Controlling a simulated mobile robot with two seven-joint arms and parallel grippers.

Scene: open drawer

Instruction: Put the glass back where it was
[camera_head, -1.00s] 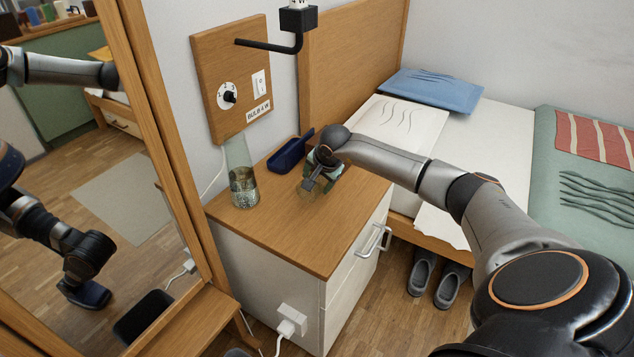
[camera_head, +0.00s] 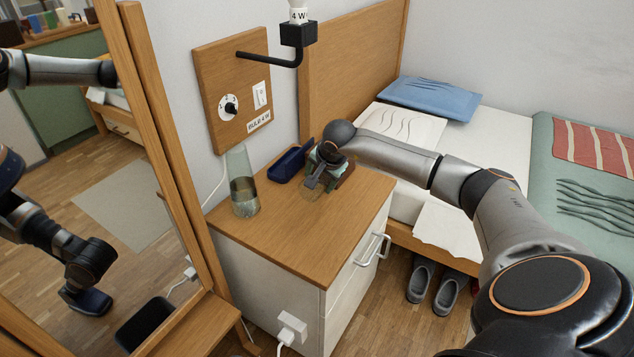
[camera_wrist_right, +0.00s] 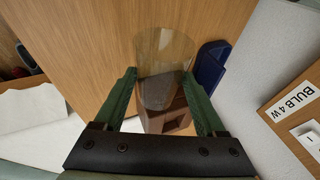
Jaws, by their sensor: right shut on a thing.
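A small clear amber-tinted glass (camera_head: 311,193) is held over the back part of the wooden nightstand top (camera_head: 300,238). My right gripper (camera_head: 314,182) is shut on it. In the right wrist view the glass (camera_wrist_right: 165,50) sits between the two green fingers of my right gripper (camera_wrist_right: 160,74). I cannot tell whether its base touches the top. A brown block-like object (camera_wrist_right: 165,120) with openings shows beyond the glass; in the head view it is mostly hidden behind the gripper. My left gripper does not show directly.
A tall clear vase part-filled with dark contents (camera_head: 244,196) stands at the nightstand's left. A switch board (camera_head: 232,85) and black lamp arm (camera_head: 270,58) are on the wall. The nightstand's front top is clear. A mirror stands left.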

